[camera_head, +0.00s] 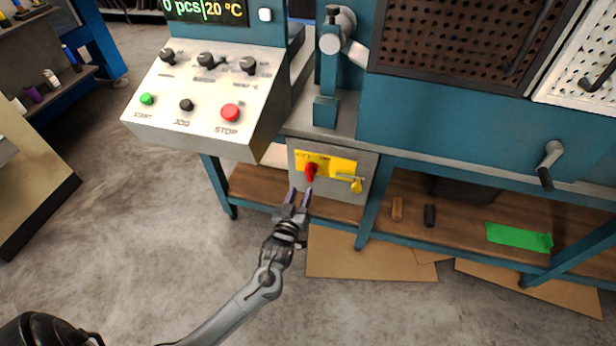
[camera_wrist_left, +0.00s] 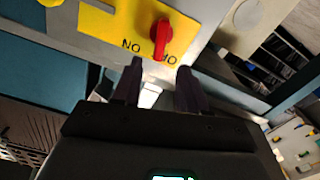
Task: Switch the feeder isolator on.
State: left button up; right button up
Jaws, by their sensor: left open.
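The feeder isolator is a red rotary handle (camera_head: 310,172) on a yellow plate (camera_head: 336,163), on the front of a grey box (camera_head: 348,190) below the machine's bench. In the left wrist view the red handle (camera_wrist_left: 162,40) stands roughly upright, beside partly hidden black lettering on the yellow plate (camera_wrist_left: 110,25). My left gripper (camera_head: 300,197) is open and empty, its two fingertips just below and in front of the red handle. In the left wrist view the fingers (camera_wrist_left: 160,78) point toward the handle and are apart from it. My right gripper is not in view.
A yellow latch (camera_head: 356,184) sticks out right of the handle. The control panel (camera_head: 200,95) with knobs and buttons overhangs above left. A blue leg (camera_head: 368,205) stands right of the box. A shelf (camera_head: 460,215) holds small items. Open floor lies in front.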

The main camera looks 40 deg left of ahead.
aim_at(307, 175)
pick_arm(q)
jog(key=b+x, duration=0.4)
jog(key=x, duration=0.6)
jog(key=shift+b, duration=0.35)
